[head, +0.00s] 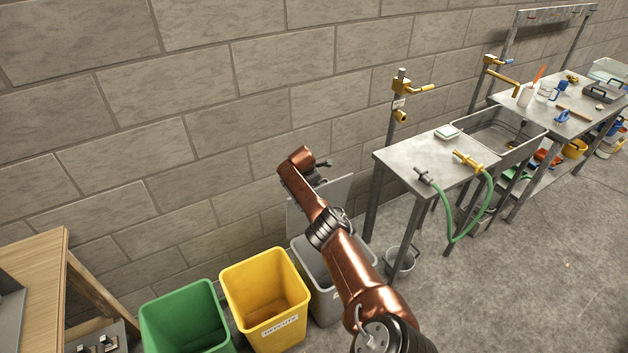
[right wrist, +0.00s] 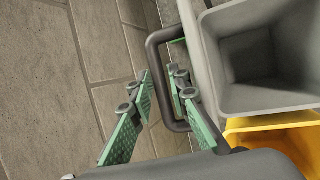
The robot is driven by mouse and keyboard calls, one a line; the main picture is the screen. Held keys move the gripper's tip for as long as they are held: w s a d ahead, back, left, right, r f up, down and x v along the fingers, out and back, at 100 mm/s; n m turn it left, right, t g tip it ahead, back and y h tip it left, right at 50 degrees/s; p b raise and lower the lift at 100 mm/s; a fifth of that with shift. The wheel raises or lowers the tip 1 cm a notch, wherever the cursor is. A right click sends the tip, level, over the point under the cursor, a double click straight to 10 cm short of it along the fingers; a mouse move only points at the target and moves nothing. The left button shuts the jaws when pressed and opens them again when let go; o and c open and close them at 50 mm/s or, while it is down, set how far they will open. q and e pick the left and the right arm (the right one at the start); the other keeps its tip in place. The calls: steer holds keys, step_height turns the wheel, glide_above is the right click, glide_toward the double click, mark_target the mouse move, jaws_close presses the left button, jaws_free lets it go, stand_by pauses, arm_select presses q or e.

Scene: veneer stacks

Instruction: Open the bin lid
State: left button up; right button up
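The grey bin (head: 322,292) stands at the right end of the row of bins, partly hidden by my right arm. Its lid (head: 338,190) stands raised, tilted up near the wall behind the bin. In the right wrist view the bin's open inside (right wrist: 265,65) shows, and the lid's dark loop handle (right wrist: 154,60) is beside the lid edge. My right gripper (right wrist: 162,78) is open, with one bar of the handle showing between its green-padded fingers; I cannot tell if they touch it. In the head view the right gripper (head: 322,164) is partly hidden. My left gripper is out of view.
A yellow bin (head: 236,285) and a green bin (head: 160,312) stand left of the grey bin. A wooden bench (head: 40,270) is at far left. A metal bucket (head: 401,262) and a metal table (head: 400,160) are at right. The block wall is close behind.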

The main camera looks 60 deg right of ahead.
steer(key=v, duration=1.1)
steer(key=shift+r, duration=0.4)
steer(key=shift+s+a, duration=0.1)
steer(key=shift+a, duration=0.05)
